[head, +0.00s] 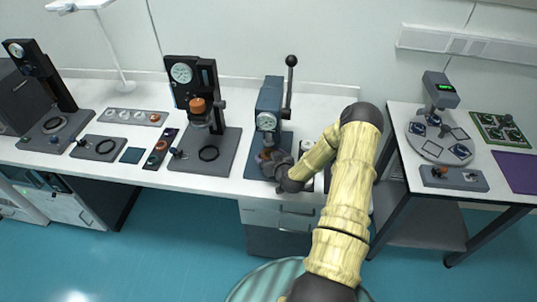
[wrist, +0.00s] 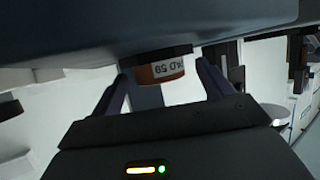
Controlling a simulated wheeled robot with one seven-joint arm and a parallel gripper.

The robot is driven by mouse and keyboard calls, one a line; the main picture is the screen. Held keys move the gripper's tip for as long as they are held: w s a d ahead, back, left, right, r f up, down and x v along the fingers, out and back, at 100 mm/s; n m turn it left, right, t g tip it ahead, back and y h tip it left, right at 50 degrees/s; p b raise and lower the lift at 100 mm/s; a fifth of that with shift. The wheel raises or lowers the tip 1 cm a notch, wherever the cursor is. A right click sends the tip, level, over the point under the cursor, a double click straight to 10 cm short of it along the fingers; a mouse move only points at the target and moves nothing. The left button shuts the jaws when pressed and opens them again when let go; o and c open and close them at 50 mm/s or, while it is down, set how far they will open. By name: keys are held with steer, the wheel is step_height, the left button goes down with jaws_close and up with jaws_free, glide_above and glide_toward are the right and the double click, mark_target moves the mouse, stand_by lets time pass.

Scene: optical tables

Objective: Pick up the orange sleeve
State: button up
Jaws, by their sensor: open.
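An orange sleeve (wrist: 163,71) with a dark upper rim and a printed label, upside down in the picture, shows in the wrist view below a large blue-grey machine body. My gripper (wrist: 160,84) is open, with one finger on each side of the sleeve and visible gaps between. It is not holding the sleeve.
Left of the press stands a dial-gauge stand (head: 205,142) with an orange-brown part. A small tray (head: 135,117) and a dark strip (head: 160,148) hold further round pieces. A side table (head: 405,117) with a round grey fixture (head: 440,143) stands right of my arm.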

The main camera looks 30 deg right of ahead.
steer(key=shift+w, duration=0.1)
steer(key=shift+c, duration=0.2)
steer(key=c, duration=1.1)
steer(key=shift+c, duration=0.2)
